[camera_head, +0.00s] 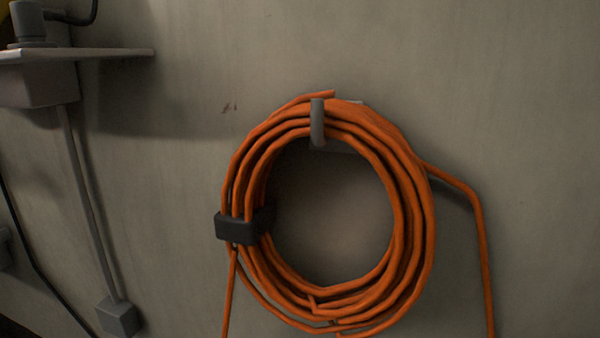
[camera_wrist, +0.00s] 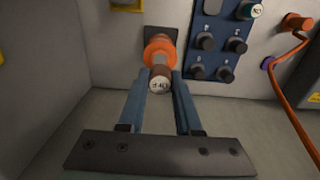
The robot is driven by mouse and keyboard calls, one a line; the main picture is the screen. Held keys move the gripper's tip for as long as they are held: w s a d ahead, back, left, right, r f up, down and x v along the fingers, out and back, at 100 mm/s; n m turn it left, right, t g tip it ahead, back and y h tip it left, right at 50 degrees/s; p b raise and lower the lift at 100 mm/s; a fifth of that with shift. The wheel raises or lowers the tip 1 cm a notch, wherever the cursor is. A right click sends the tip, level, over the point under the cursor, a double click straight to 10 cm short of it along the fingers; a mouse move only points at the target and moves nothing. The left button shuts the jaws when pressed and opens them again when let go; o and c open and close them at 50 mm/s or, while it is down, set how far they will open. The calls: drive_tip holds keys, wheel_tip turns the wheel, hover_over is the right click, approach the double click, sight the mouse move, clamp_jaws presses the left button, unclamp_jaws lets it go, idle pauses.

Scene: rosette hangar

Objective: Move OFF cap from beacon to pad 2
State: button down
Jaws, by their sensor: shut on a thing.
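In the wrist view, my gripper (camera_wrist: 160,80) has its two blue fingers around a brown cap with a pale round end (camera_wrist: 159,86). The dark marking on that end looks like OFF upside down. My gripper is shut on this OFF cap. Directly behind the cap is an orange round body, seemingly the beacon (camera_wrist: 160,48), on a dark square wall plate. I cannot tell whether cap and beacon touch. To the right is a blue panel (camera_wrist: 223,26) with several dark round knobs or pads; no pad number is readable. The head view shows neither gripper nor cap.
In the wrist view, another pale-ended cap (camera_wrist: 250,10) sits at the panel's top right. An orange cable (camera_wrist: 288,100) runs down the right side. In the head view, a coiled orange hose or cable (camera_head: 410,200) hangs on the wall, with a grey shelf (camera_head: 100,54) at upper left.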

drive_tip(key=shift+r+p, duration=0.55)
drive_tip(key=shift+r, duration=0.05)
idle(0.3)
drive_tip(key=s+a+f+n, duration=0.2)
drive_tip(key=a+f, duration=0.1)
drive_tip(key=a, duration=0.1)
drive_tip(key=s+a+f+n, duration=0.2)
drive_tip(key=a+f, duration=0.1)
drive_tip(key=a, duration=0.1)
drive_tip(key=s+a+f+n, duration=0.2)
drive_tip(key=a+f, duration=0.1)
drive_tip(key=a, duration=0.1)
drive_tip(key=shift+a+f, duration=0.35)
drive_tip(key=shift+f, duration=2.6)
drive_tip(key=shift+d+p, duration=0.1)
drive_tip(key=shift+p, duration=0.95)
drive_tip(key=shift+f, duration=0.5)
